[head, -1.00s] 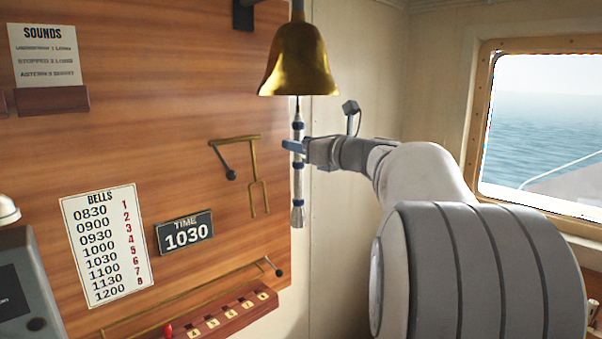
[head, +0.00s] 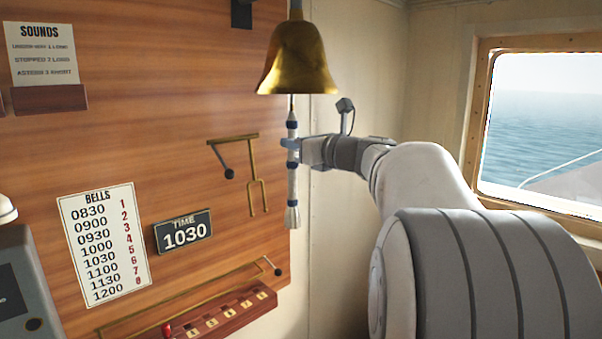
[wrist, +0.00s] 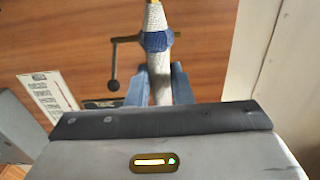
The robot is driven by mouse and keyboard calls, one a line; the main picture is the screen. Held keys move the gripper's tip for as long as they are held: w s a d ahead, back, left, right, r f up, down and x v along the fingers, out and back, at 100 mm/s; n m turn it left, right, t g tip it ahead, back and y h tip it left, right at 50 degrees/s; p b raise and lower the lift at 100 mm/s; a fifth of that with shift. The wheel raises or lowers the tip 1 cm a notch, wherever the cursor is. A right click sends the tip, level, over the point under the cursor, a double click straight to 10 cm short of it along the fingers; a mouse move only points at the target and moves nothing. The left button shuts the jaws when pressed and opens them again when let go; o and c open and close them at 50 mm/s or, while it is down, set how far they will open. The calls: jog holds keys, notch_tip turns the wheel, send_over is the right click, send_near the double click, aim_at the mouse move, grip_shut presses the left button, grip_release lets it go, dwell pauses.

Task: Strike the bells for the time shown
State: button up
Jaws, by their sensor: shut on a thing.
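The brass bell (head: 297,60) hangs at the top, in front of the wooden panel. Its white rope with dark blue bands (head: 293,183) hangs straight down below it and ends in a tassel. My gripper (head: 290,144) reaches in from the right and is shut on the upper part of the rope. In the wrist view the rope (wrist: 160,90) runs between the two blue fingers, just below a blue band. The TIME plate (head: 183,233) reads 1030. On the BELLS card (head: 103,245) the 1030 row lines up with red figure 5.
A brass bracket with a dark-ended lever (head: 230,173) is on the panel left of the rope. Below is a red-brown numbered block (head: 225,317) with a red peg (head: 168,329) and a brass rail. A SOUNDS card (head: 41,55) is upper left. A window (head: 545,125) is at right.

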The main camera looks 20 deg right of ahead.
jog(key=s+a+r, duration=0.1)
jog(key=s+a, duration=0.1)
jog(key=a, duration=0.3)
jog(key=w+d+f, duration=0.1)
jog(key=w+d, duration=0.1)
jog(key=d, duration=0.4)
jog(key=shift+w+d, duration=0.25)
jog(key=shift+w, duration=0.05)
jog(key=s+a+r, duration=0.1)
jog(key=s+a, duration=0.1)
jog(key=a, duration=0.4)
jog(key=w+d+f, duration=0.1)
jog(key=w+d, duration=0.1)
jog(key=d, duration=0.4)
jog(key=shift+f, duration=0.25)
dwell(0.4)
